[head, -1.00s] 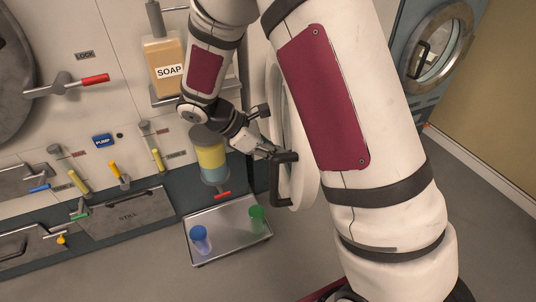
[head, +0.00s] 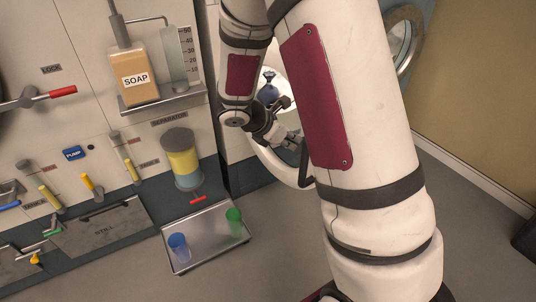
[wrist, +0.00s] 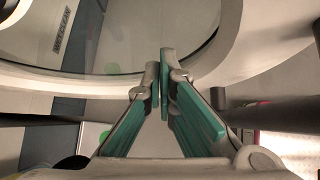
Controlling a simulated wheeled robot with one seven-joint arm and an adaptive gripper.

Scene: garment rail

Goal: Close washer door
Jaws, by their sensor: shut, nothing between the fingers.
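The washer door (head: 272,168) is a white round ring with glass, standing open and largely hidden behind my arm in the head view. A dark handle (head: 305,165) shows at its edge. Behind my wrist is a pale round area with a dark blue item (head: 268,85), seemingly the washer opening. My gripper (head: 297,142) is shut and empty, close to the door. In the wrist view, my gripper's green fingers (wrist: 160,68) meet in front of the door's curved pale rim (wrist: 205,70) and glass. I cannot tell whether the tips touch it.
A metal tray (head: 207,262) with a blue cup (head: 179,246) and a green cup (head: 234,221) sits left of the door. A soap bottle (head: 133,78) and yellow-blue separator (head: 182,160) are on the wall panel. Another round porthole (head: 402,40) is at right.

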